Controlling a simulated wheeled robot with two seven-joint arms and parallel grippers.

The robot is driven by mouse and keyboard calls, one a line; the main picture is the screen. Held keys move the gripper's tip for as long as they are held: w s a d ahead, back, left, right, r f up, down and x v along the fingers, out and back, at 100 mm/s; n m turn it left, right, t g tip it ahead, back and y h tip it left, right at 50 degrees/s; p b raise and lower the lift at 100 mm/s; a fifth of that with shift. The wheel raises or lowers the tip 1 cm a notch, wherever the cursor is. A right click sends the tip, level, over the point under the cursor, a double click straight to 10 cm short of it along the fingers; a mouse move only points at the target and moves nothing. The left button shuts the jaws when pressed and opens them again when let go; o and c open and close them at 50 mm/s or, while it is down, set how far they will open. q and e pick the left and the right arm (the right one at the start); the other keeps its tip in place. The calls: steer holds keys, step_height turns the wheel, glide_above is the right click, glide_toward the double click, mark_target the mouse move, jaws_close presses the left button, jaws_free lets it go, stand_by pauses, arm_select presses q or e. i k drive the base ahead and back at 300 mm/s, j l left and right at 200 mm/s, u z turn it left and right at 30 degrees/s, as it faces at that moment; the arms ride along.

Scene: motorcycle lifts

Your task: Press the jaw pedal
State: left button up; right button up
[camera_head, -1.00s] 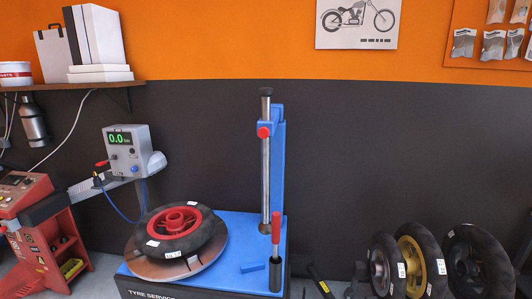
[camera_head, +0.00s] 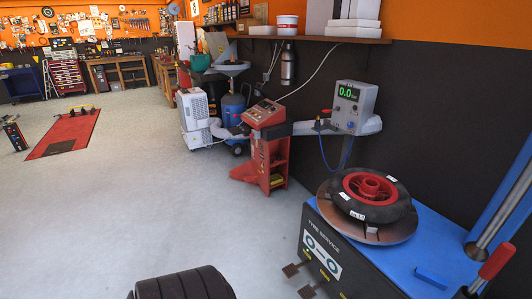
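The blue tyre machine (camera_head: 438,259) stands at the lower right with a "TYRE SERVICE" label on its side. A tyre with a red rim (camera_head: 369,187) lies flat on its round turntable (camera_head: 352,227). Two dark foot pedals stick out low from the machine's side: one pedal (camera_head: 291,270) and a nearer one (camera_head: 307,292) at the bottom edge. I cannot tell which of them is the jaw pedal. Neither of my grippers is in view.
Open grey floor (camera_head: 130,205) lies left of the machine. A black grooved rounded shape (camera_head: 183,285), perhaps a tyre, is at the bottom edge. A red wheeled unit (camera_head: 270,150) and a gauge box (camera_head: 354,107) stand behind. A red lift plate (camera_head: 68,133) lies far left.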

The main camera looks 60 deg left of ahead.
mark_target(290, 270)
steer(key=u, duration=1.6)
